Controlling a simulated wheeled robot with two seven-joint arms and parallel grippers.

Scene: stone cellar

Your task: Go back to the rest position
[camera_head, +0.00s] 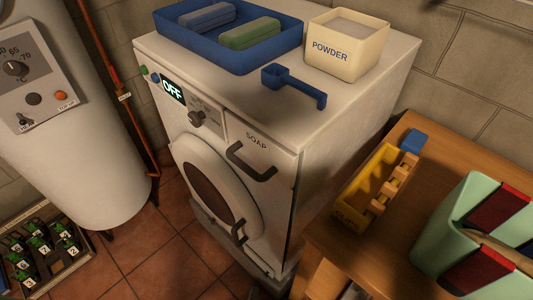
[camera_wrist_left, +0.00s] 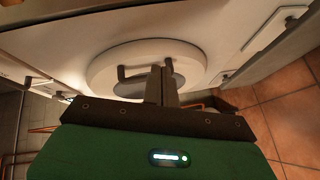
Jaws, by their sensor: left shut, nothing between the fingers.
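In the left wrist view my left gripper (camera_wrist_left: 161,72) is shut, with its two dark fingers together and nothing between them. The fingers stand in front of the washing machine's round white door (camera_wrist_left: 102,72), overlapping part of its dark handle; I cannot tell the gap to it. In the head view the white washing machine (camera_head: 330,140) stands in the middle, its display reading OFF. Its round door (camera_head: 232,165) and SOAP drawer (camera_head: 262,133) face me. My right gripper is not in view.
On the machine are a blue tray (camera_head: 165,22), a POWDER box (camera_head: 350,62) and a blue scoop (camera_head: 300,88). A wooden table (camera_head: 345,240) with a yellow box (camera_head: 350,205) and a green basket (camera_head: 440,240) stands right. A white boiler (camera_head: 75,150) and a crate (camera_head: 85,262) are left.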

